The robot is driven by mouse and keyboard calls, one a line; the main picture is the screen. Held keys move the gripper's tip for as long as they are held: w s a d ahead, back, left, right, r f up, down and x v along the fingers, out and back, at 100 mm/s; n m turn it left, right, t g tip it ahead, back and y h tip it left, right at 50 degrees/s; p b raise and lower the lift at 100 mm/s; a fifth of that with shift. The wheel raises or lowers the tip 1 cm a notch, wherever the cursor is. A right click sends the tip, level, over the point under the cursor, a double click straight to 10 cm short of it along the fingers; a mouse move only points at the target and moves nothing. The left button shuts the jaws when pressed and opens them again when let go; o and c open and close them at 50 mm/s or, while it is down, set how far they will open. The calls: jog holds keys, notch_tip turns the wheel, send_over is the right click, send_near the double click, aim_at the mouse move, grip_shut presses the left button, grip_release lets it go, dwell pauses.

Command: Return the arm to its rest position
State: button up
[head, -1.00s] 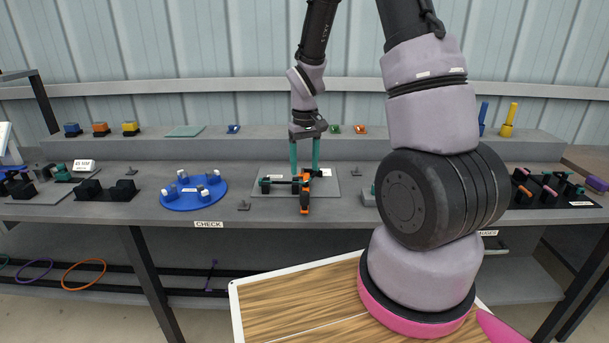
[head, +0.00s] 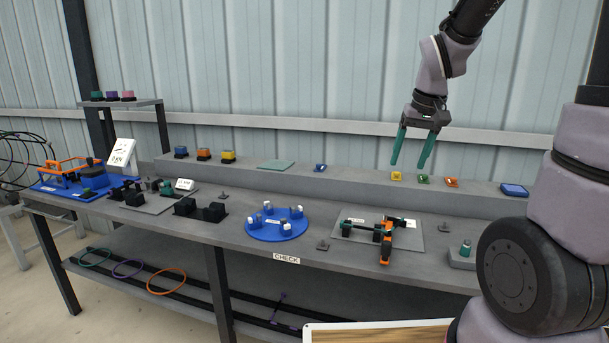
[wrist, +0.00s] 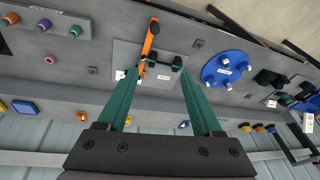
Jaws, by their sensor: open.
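My gripper (head: 412,148) is open and empty, raised above the back ledge of the bench in the head view. Its two green fingers stand apart and touch nothing. In the wrist view my gripper (wrist: 158,95) shows both fingers spread, with the grey plate beyond them. On that grey plate (head: 425,240) lies an orange and black tool with green parts (head: 386,240), apart from the fingers. The same tool shows in the wrist view (wrist: 150,42).
A blue round plate (head: 276,232) with white-topped pegs stands left of the grey plate. Small coloured blocks line the back ledge (head: 340,177). A blue fixture with an orange frame (head: 62,172) is at the far left. The air around my gripper is clear.

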jog(key=s+r+m+t+y, duration=0.1)
jog(key=s+r+m+t, duration=0.2)
jog(key=s+r, duration=0.9)
jog(key=shift+s+t, duration=0.6)
jog(key=shift+s, duration=0.25)
